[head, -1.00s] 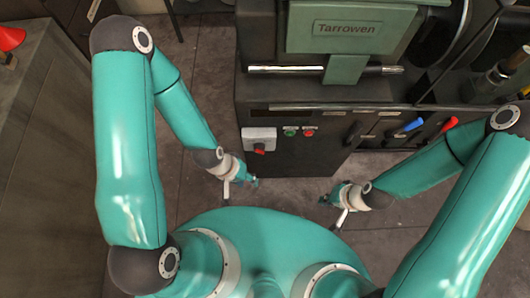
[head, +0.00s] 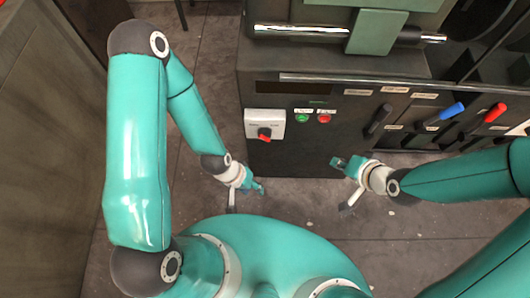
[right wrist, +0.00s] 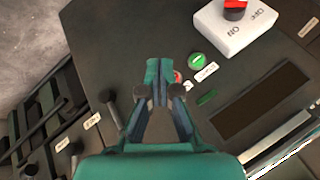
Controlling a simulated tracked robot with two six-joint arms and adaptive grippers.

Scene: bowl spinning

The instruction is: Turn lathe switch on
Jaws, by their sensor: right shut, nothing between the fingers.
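The lathe switch is a white box (head: 252,126) with a red knob (head: 264,134), on the left of the dark lathe front in the head view. In the right wrist view the box (right wrist: 225,35) is at the top right, with the red knob (right wrist: 236,8) partly cut off by the edge. My right gripper (head: 337,162) is shut and empty, to the right of and below the switch, apart from it in the picture. Its fingertips (right wrist: 160,72) meet in the right wrist view. My left gripper (head: 260,188) hangs below the switch, too small to read its jaws.
A green button (head: 302,118) and a red button (head: 324,118) sit right of the switch. Further right are a black lever (head: 378,120), a blue-handled lever (head: 446,114) and a red-handled lever (head: 490,116). Bare floor (head: 300,205) shows between the lathe and my body.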

